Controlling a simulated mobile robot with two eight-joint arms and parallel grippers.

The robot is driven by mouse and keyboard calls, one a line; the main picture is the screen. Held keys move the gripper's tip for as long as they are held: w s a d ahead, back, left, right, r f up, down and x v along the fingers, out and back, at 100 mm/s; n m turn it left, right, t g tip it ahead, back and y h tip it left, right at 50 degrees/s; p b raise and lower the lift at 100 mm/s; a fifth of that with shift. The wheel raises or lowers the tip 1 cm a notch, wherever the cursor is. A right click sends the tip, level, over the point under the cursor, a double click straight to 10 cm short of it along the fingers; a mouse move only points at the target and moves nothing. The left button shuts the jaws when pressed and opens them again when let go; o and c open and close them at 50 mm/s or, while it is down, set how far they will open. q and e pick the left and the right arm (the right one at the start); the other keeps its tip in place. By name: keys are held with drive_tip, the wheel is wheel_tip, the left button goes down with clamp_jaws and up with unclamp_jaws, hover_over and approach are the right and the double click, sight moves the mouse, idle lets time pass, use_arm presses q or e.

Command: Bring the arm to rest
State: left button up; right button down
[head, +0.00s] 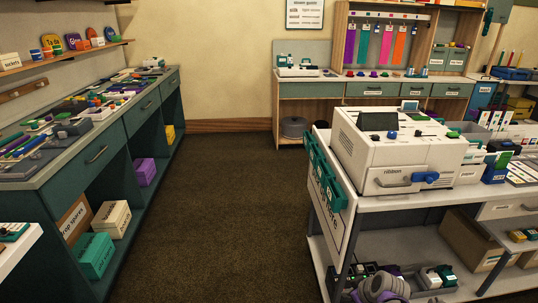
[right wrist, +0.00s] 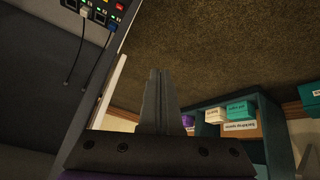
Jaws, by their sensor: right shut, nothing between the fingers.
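My right gripper (right wrist: 157,74) shows in the right wrist view. Its two grey fingers are pressed together with nothing between them, and they point up the picture. Its dark, bolted mount fills the bottom of that view. I cannot clearly make out either gripper in the head view. My left gripper is in neither view.
A white cart (head: 383,203) on the right carries a large white machine (head: 395,150). A teal counter (head: 95,165) runs along the left, with storage boxes (head: 97,254) below. Open carpet (head: 215,215) lies between. A black panel with cables (right wrist: 98,12) is at the wrist view's upper left.

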drive_tip(key=s+a+r+m+g, duration=0.1)
drive_tip(key=s+a+r+m, duration=0.2)
drive_tip(key=s, duration=0.4)
drive_tip(key=s+a+r, duration=0.2)
drive_tip(key=s+r, duration=0.2)
drive_tip(key=s, duration=0.3)
drive_tip(key=s+a+m+h, duration=0.2)
drive_tip(key=s+m, duration=0.2)
drive_tip(key=s, duration=1.3)
use_arm(q)
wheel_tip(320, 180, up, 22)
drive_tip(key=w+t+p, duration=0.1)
drive_tip(key=p, duration=1.8)
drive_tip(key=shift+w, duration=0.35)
use_arm(e)
wheel_tip(320, 180, up, 22)
drive_tip(key=w, duration=0.2)
drive_tip(key=shift+w+d, duration=0.2)
drive_tip(key=shift+w, duration=0.05)
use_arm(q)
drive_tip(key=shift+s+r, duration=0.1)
use_arm(e)
drive_tip(key=shift+s, duration=0.1)
